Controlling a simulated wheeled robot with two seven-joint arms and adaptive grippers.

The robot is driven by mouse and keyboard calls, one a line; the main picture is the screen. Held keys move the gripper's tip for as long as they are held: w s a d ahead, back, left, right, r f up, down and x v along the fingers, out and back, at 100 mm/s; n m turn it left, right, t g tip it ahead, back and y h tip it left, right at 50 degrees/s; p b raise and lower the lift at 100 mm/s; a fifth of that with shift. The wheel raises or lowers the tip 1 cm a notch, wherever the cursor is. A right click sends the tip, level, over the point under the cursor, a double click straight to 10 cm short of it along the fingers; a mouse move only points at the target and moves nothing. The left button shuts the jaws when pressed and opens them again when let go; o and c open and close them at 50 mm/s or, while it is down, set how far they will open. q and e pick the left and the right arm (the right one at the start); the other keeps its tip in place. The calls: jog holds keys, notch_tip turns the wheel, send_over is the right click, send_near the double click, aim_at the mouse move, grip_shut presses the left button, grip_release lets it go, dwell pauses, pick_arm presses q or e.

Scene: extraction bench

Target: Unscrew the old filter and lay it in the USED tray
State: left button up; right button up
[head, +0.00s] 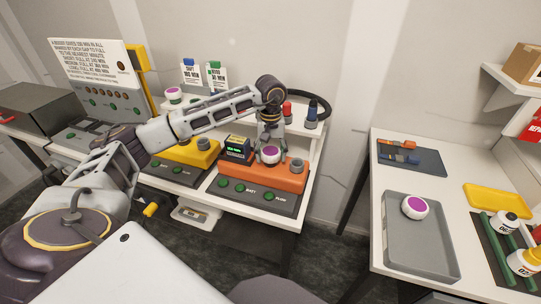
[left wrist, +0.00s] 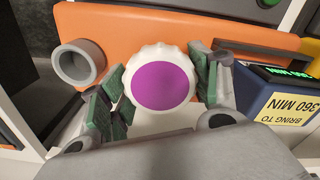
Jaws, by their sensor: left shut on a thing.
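A white ridged filter cap with a purple top (head: 270,154) is at the orange unit (head: 262,173) on the bench. My left gripper (head: 270,140) reaches down from above and is shut on it; the left wrist view shows the filter (left wrist: 163,82) between the green finger pads. Whether it is still threaded in cannot be told. A grey tray (head: 407,252) on the right table holds a similar purple-topped filter (head: 414,207); no USED label is readable on it. My right gripper is not in view.
A grey pipe stub (left wrist: 78,63) and a dark timer box (head: 236,148) flank the filter. Red and dark bottles (head: 312,111) stand on the shelf behind. On the right table are a yellow tray (head: 497,199) and white bottles (head: 523,262). A floor gap separates bench and table.

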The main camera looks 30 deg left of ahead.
pick_arm(q)
jog(key=shift+n, duration=4.9)
jog(key=shift+n+p, duration=0.35)
jog(key=shift+n, duration=2.55)
jog(key=shift+n+p, duration=0.3)
jog(key=shift+n, duration=1.1)
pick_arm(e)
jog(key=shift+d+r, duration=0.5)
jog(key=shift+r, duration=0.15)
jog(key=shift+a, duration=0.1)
